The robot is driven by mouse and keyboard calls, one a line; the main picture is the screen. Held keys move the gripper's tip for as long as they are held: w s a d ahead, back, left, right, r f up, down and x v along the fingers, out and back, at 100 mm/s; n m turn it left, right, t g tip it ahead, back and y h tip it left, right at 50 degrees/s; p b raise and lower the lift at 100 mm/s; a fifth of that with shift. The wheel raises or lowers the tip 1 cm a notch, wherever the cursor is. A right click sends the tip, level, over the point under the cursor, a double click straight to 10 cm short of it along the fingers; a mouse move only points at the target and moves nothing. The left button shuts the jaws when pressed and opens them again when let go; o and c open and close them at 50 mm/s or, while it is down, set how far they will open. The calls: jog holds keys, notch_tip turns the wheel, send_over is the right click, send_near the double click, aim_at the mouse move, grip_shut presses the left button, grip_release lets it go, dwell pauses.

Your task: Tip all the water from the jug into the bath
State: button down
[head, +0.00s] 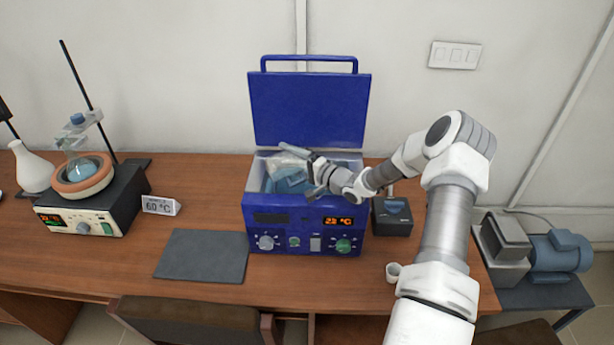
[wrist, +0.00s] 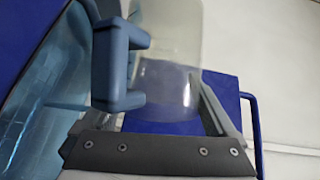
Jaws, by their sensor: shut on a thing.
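The bath (head: 303,220) is a blue box with a pale rim, standing on the bench with its lid (head: 308,108) raised at the back. Bluish water shows in it, and at the left of the wrist view (wrist: 45,100). My gripper (head: 302,171) is over the bath's opening, shut on the jug. The jug (wrist: 170,60) is clear and translucent, with a blue-grey handle-like part (wrist: 118,65) beside it. In the head view the jug (head: 285,162) appears tilted over the bath, partly hidden by my gripper. I cannot tell how much water it holds.
A dark mat (head: 203,256) lies left of the bath, with a heating stand (head: 95,200) and flask beyond it. A small dark box (head: 392,217) and a white cup (head: 393,271) are to the right. A pump (head: 555,255) stands on a side table.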

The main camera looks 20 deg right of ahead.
jog(key=shift+w+a+f, duration=0.1)
jog(key=shift+w, duration=0.3)
jog(key=shift+s, duration=1.2)
jog(key=shift+w, duration=0.1)
